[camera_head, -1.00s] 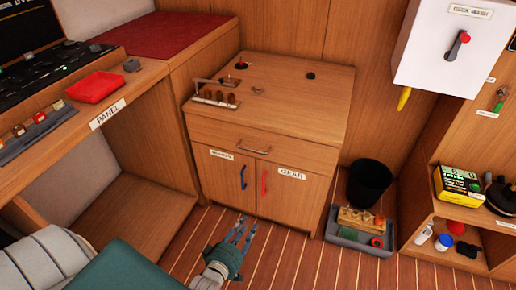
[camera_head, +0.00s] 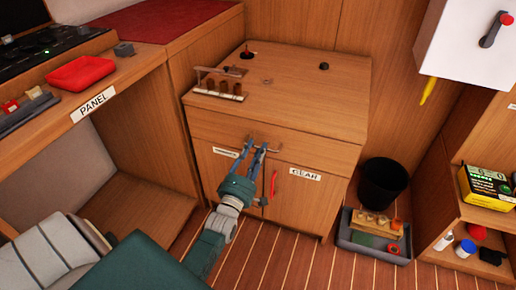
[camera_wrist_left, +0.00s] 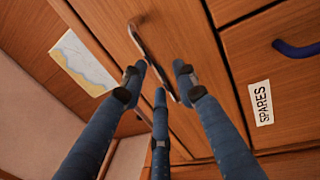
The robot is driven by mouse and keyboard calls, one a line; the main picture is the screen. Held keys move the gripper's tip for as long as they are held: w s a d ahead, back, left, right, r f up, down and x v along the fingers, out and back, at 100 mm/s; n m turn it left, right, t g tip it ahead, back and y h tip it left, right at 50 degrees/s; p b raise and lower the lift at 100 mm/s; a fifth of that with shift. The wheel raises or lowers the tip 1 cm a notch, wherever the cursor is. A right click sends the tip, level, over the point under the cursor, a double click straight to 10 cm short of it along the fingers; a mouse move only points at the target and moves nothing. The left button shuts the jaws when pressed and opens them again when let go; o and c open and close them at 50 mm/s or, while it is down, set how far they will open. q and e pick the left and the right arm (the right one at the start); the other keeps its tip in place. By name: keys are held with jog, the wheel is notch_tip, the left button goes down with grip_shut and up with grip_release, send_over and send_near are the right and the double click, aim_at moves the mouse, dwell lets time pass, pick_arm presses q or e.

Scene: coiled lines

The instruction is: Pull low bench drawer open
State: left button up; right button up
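The low bench (camera_head: 300,95) is a wooden cabinet with a drawer (camera_head: 212,127) across its top front. The drawer looks closed. Its slim metal handle (camera_head: 272,148) is partly hidden by my left gripper (camera_head: 257,146), whose fingers reach up to it. In the left wrist view, the handle (camera_wrist_left: 140,38) runs diagonally across the drawer front. There the spread blue fingers of my left gripper (camera_wrist_left: 160,80) have their tips around the handle's lower part. They look open; contact with the handle is unclear. My right gripper does not show.
Below the drawer are two doors, one with a red handle (camera_head: 274,184) and a GEAR label (camera_head: 305,174). A black bin (camera_head: 383,184) and a grey tray (camera_head: 372,240) stand right of the bench. The PANEL desk (camera_head: 130,85) stands left. Floor before the bench is clear.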

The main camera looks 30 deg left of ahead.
pick_arm(q)
jog(key=shift+x, duration=1)
jog(key=shift+c, duration=0.2)
grip_shut()
jog(key=shift+s+f, duration=0.1)
jog(key=shift+s, duration=0.1)
